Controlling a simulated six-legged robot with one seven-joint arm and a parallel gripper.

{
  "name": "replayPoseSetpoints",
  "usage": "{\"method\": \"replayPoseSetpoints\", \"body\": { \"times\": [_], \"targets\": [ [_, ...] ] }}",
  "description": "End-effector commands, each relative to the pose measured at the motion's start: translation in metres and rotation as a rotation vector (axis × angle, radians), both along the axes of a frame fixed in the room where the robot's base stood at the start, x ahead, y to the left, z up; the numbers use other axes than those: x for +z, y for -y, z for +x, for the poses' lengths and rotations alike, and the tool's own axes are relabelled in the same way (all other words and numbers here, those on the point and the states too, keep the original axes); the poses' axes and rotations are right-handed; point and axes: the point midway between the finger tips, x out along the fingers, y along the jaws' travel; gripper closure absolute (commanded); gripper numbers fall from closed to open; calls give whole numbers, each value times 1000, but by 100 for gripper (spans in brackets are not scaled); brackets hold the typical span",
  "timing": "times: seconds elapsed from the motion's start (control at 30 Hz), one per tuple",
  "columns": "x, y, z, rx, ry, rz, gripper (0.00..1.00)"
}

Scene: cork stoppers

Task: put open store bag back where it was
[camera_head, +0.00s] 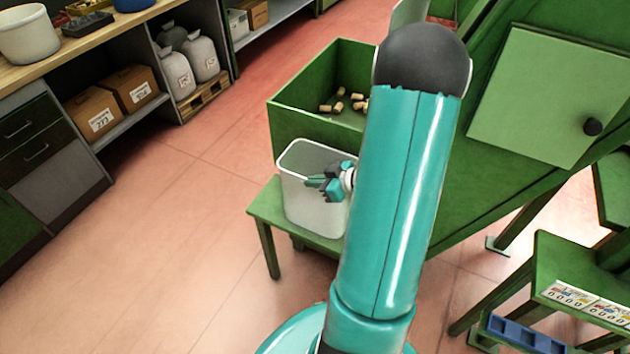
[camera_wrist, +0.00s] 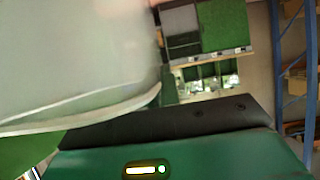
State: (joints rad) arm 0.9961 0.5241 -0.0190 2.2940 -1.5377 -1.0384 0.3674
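Several pale sacks stand on a wooden pallet in the shelf bay at the upper left of the head view: a front sack (camera_head: 177,74), a right one (camera_head: 203,58) and one behind (camera_head: 172,36). I cannot tell which is the open store bag; no open mouth shows clearly. My gripper (camera_head: 313,183) is far from them, at the white bin (camera_head: 306,208) on a green stool, its fingers pointing left in front of or over the bin. The wrist view shows a large pale wall with a rim (camera_wrist: 80,115) very close. Whether the fingers hold anything is unclear.
A green open box (camera_head: 315,120) with several corks (camera_head: 340,105) stands behind the bin. The green stool (camera_head: 262,212) carries the bin. Cardboard boxes (camera_head: 95,110) sit on the left shelf. A green machine (camera_head: 480,190) rises at right. The red floor (camera_head: 140,220) at left is clear.

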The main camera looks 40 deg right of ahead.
Motion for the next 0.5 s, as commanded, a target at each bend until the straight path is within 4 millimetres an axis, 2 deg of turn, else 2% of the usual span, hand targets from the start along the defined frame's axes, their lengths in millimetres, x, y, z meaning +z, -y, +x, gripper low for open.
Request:
{"method": "replayPoseSetpoints", "body": {
  "times": [0.07, 0.1, 0.17, 0.2, 0.5],
  "targets": [
    [-3, 0, 0, -1, -1, 2, 100],
    [-2, 0, 0, 0, 0, 1, 88],
    [-2, 0, 0, 0, 0, 1, 77],
    [-2, 0, 0, 0, 0, 1, 74],
    [0, 0, 0, -1, 0, 0, 74]
  ]
}}
